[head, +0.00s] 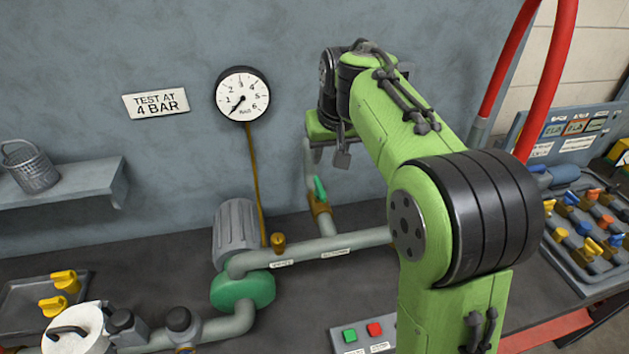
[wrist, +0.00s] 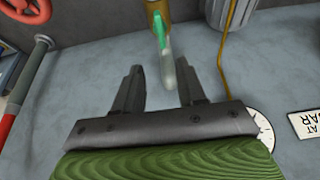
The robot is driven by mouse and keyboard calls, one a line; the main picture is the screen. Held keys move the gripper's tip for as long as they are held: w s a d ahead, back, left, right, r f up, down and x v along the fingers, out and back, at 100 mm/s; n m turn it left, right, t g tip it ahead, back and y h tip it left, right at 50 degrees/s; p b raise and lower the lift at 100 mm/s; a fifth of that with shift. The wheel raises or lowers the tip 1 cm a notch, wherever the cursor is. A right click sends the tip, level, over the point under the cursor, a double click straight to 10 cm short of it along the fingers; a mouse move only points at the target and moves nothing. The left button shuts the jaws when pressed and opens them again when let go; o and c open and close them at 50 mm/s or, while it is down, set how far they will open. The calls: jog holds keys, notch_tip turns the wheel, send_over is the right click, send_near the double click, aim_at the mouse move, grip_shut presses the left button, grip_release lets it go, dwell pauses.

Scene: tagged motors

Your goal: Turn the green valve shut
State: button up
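The green valve lever (head: 320,188) stands on a brass valve body (head: 320,206) on the riser pipe, in the middle of the head view. The lever lies roughly along the pipe. In the wrist view the lever (wrist: 161,33) shows at top centre below the brass body (wrist: 156,7), just beyond my fingers and between their lines. My gripper (wrist: 160,68) is open, its two dark fingers spread with nothing held. In the head view my gripper (head: 342,158) hangs above and slightly right of the lever. Contact between finger and lever is not visible.
A pressure gauge (head: 242,94) and a sign (head: 156,103) are on the wall. A grey motor (head: 236,230) and green pump (head: 243,289) stand left of the valve. A button box (head: 363,334) is in front. A red handwheel (wrist: 27,8) shows in the wrist view.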

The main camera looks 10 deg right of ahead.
aim_at(320, 186)
jog(key=b+x, duration=0.2)
jog(key=x, duration=1.2)
jog(key=shift+a+f, duration=0.1)
jog(key=shift+f, duration=0.05)
grip_shut()
